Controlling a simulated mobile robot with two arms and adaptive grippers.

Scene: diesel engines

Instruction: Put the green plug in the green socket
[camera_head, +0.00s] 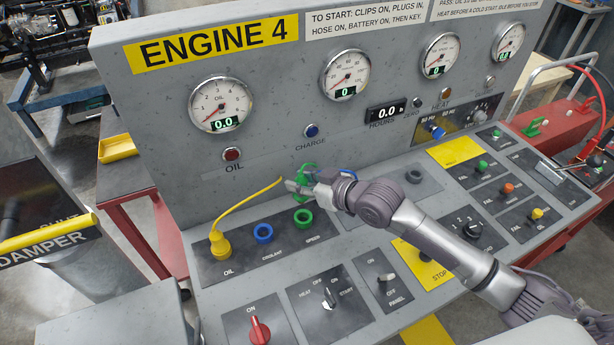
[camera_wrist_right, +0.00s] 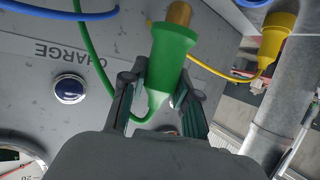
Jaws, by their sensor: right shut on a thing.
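The green plug (camera_wrist_right: 172,60) is between the fingers of my right gripper (camera_wrist_right: 165,95) in the wrist view, with its brass tip pointing away from the palm. In the head view only bits of the green plug (camera_head: 306,172) show around my right gripper (camera_head: 297,186), which is shut on it above the sloping panel. The green socket (camera_head: 303,218) is an open green ring labelled SPEED, below the gripper and apart from the plug. A green cable runs from the plug in the wrist view. My left gripper is not in view.
A blue socket ring (camera_head: 263,233) is left of the green one. A yellow plug (camera_head: 220,245) stands at the OIL socket, its cable arching close to my gripper. Something blue (camera_head: 348,173) shows behind my right wrist. Switches and a red knob (camera_head: 260,330) sit nearer the front.

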